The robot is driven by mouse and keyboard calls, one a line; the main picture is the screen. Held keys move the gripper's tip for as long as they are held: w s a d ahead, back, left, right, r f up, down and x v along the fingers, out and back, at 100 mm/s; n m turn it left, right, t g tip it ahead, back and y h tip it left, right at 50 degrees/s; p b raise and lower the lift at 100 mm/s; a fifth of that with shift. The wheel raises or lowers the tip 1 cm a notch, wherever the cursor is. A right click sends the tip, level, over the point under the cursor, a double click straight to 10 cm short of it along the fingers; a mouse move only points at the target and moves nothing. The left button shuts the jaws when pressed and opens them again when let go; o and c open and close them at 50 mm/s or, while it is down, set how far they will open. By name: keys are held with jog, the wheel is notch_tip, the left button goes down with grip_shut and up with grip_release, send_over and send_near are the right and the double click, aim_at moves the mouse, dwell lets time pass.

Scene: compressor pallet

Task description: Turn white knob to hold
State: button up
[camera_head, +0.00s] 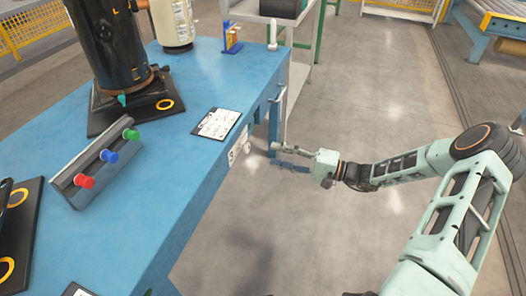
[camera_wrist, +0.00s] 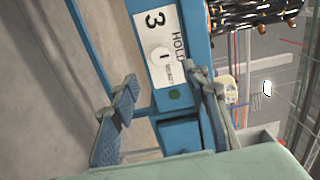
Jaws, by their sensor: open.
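The white knob (camera_wrist: 159,58) is round and sits on a white label plate (camera_wrist: 150,20) on the table's blue side. The plate shows a large 3, the word HOLD and a smaller word that is hard to read. A short dark mark shows on the knob's right part, between the two words. In the head view the knob (camera_head: 246,148) is small, on the table's front side. My gripper (camera_head: 275,155) is open and empty, just right of it, fingers towards it. In the wrist view my gripper (camera_wrist: 160,75) has one finger on each side of the knob, apart from it.
The blue table (camera_head: 190,85) carries a rail with red, blue and green knobs (camera_head: 108,157), a black cylinder on a base (camera_head: 105,45) and a paper card (camera_head: 216,123).

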jog(key=shift+v, duration=1.45)
